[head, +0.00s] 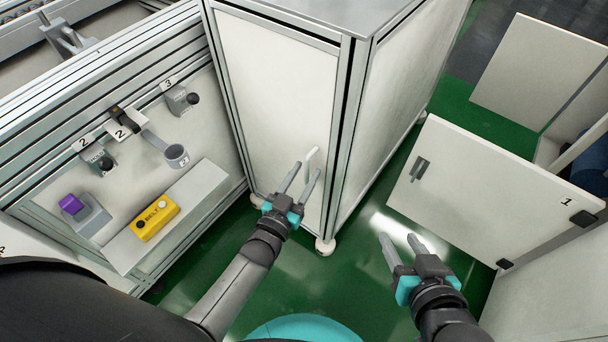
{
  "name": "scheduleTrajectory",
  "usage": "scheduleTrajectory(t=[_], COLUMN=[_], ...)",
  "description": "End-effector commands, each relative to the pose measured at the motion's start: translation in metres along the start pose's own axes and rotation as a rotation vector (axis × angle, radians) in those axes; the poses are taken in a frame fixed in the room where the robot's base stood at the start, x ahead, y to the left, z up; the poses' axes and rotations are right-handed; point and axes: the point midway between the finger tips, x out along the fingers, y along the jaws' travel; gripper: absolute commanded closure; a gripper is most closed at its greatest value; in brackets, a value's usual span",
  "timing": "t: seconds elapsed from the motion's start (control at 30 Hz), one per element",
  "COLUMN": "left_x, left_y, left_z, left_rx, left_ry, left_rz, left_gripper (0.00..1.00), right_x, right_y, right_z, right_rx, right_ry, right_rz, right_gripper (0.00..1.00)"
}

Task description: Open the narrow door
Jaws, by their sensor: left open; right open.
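The narrow door (275,85) is the tall pale panel on the front of the metal-framed cabinet, and it looks closed. Its white upright handle (311,156) is low on the panel, near its right edge. My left gripper (305,169) is open at the handle, with one fingertip on each side of the handle's lower part in the picture. I cannot tell whether the fingers touch it. My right gripper (399,238) is open and empty over the green floor, to the right of the cabinet's foot.
A pale door marked 1 (490,195) stands open at the right, near my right gripper. At the left a panel (120,165) carries numbered switches, a yellow BELT box (155,217) and a purple knob (71,204). Green floor (290,265) shows clear before the cabinet.

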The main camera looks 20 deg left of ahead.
Motion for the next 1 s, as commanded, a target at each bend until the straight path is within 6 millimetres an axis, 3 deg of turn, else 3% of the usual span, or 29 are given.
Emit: scheduleTrajectory(t=[0.33, 0.7, 1.0], left_x=[0.0014, 0.0012, 0.0011], left_y=[0.0002, 0.0001, 0.0001], left_z=[0.0000, 0.0000, 0.0001], left_rx=[0.000, 0.000, 0.000], left_ry=[-0.001, 0.000, 0.000], left_rz=[0.000, 0.000, 0.000], left_gripper=[0.56, 0.98, 1.00], right_x=[0.0004, 0.0004, 0.0004], right_y=[-0.0012, -0.0012, -0.0011], right_z=[-0.0007, -0.0009, -0.0009], right_rx=[0.001, 0.001, 0.001], right_ry=[0.010, 0.010, 0.010], right_rz=[-0.003, -0.003, -0.003], right_gripper=[0.50, 0.50, 0.50])
